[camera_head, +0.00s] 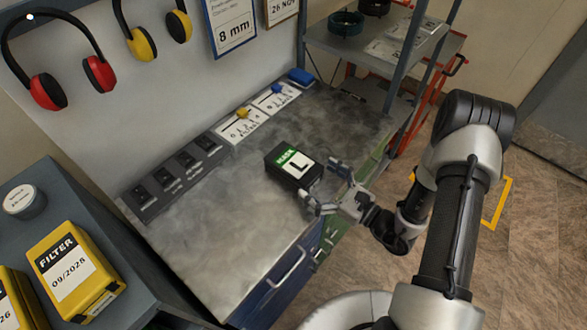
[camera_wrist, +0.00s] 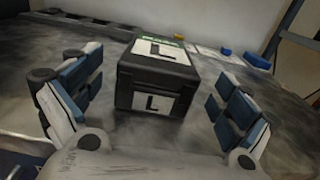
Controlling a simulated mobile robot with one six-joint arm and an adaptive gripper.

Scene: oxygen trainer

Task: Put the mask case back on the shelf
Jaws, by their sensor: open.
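The mask case (camera_head: 293,168) is a black box with a green-and-white label reading "MASK" and a large "L". It rests on the grey worktop of the bench (camera_head: 225,225), near its front edge. In the wrist view the case (camera_wrist: 158,78) stands ahead, between the spread fingers, its front "L" label facing me. My gripper (camera_head: 323,185) is open at the front right of the case. In the wrist view my gripper (camera_wrist: 152,105) has a finger on either side, with visible gaps to the case. A grey shelf rack (camera_head: 380,45) stands beyond the bench's far right end.
A black panel with several switches (camera_head: 175,175) and cards with yellow and blue pieces (camera_head: 240,122) line the back of the worktop. Yellow filter boxes (camera_head: 72,272) stand on a dark surface at left. Ear defenders (camera_head: 65,70) hang on the wall. The worktop's left part is clear.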

